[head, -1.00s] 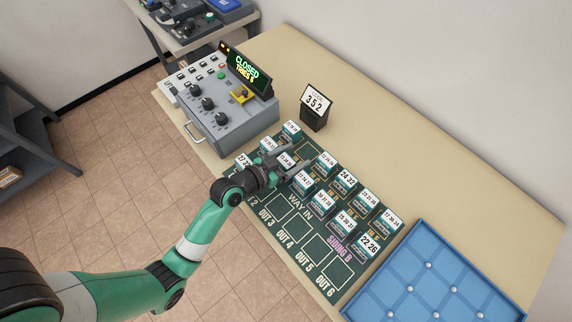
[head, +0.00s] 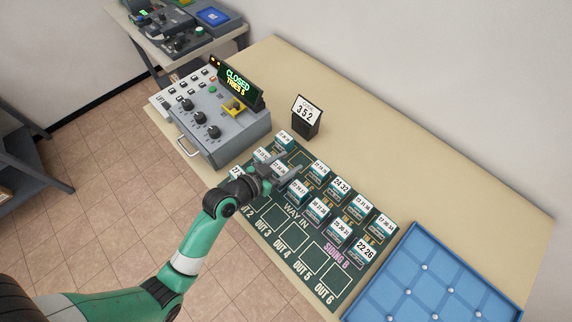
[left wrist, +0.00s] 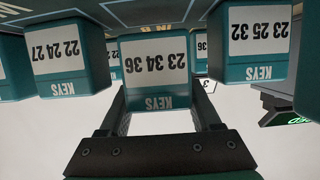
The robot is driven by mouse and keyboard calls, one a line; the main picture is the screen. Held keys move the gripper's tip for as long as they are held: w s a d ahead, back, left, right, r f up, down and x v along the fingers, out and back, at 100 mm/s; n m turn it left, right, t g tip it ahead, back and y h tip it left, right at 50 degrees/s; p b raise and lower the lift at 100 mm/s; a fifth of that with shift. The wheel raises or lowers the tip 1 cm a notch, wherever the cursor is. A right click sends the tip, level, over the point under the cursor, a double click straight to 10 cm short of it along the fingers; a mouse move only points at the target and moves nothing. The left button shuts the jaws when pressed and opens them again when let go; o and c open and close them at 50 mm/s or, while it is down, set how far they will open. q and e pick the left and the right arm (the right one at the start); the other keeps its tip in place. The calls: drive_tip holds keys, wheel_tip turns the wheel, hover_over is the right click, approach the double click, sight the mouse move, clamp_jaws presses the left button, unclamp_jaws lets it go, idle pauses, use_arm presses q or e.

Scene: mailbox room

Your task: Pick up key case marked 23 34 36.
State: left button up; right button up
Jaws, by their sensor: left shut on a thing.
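The key case marked 23 34 36 (left wrist: 156,60) is a teal box with a white number label, shown upside down in the left wrist view. It sits between the two fingers of my left gripper (left wrist: 158,112). In the head view my left gripper (head: 277,173) is down among the cases on the dark green track board (head: 272,215), shut on this case. The fingers partly cover the case there. I cannot tell whether it is clear of the board. My right gripper is not in view.
The case marked 22 24 27 (left wrist: 70,50) and the case marked 23 25 32 (left wrist: 256,42) stand close on either side. A grey control box (head: 215,115) with a CLOSED display stands at the left. A 352 sign (head: 306,115) stands behind. A blue divided tray (head: 440,270) lies at the right.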

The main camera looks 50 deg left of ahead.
use_arm(q)
drive_tip(key=s+a+r+p, duration=0.2)
drive_tip(key=s+r+p, duration=0.3)
drive_tip(key=s+p, duration=0.1)
drive_tip(key=s+a+r+p, duration=0.3)
drive_tip(key=s+r+p, duration=0.3)
drive_tip(key=s, duration=0.1)
drive_tip(key=shift+a+r, duration=0.15)
drive_tip(key=shift+a, duration=0.1)
